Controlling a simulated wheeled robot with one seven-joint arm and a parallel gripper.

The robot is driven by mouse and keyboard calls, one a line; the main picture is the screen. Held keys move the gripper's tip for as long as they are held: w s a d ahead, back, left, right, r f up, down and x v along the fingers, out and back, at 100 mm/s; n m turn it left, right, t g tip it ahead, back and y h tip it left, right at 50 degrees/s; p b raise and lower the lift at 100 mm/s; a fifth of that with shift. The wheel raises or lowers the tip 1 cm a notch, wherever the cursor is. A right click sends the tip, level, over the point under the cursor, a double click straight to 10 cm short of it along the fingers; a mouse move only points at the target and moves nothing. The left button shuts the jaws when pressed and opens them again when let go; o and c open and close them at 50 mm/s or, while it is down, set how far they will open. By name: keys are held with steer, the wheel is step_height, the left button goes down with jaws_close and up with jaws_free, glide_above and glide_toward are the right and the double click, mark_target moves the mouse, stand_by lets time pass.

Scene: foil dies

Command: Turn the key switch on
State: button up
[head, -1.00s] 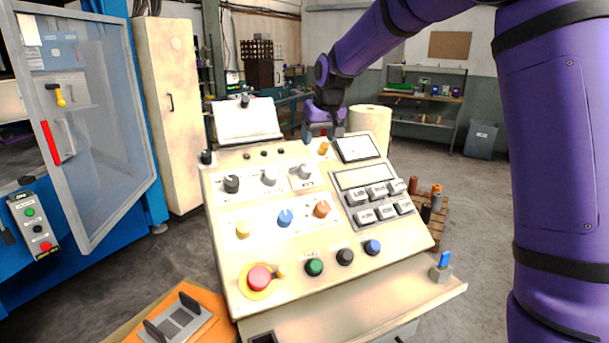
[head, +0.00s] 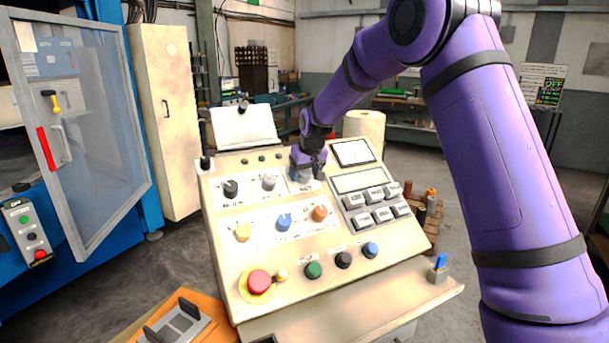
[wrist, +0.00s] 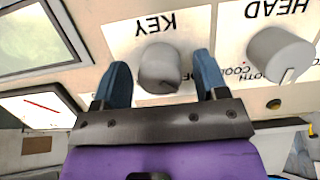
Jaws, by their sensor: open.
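The key switch (wrist: 159,68) is a grey round knob under the printed word KEY, which appears upside down in the wrist view. My gripper (wrist: 163,82) is open, with one blue finger on each side of the knob. Gaps show between the fingers and the knob in the wrist view. In the head view my gripper (head: 307,172) is over the upper right of the sloped control panel (head: 295,260) and hides most of the key switch.
A similar grey HEAD knob (wrist: 280,55) sits beside the key switch. More knobs, a red emergency button (head: 259,281), a keypad (head: 376,207) and a small screen (head: 353,152) are on the panel. A clear-windowed machine door (head: 85,140) stands at left.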

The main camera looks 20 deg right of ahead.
steer(key=shift+w+f, duration=0.15)
steer(key=shift+f, duration=0.2)
steer(key=shift+c, duration=0.3)
steer(key=c, duration=0.9)
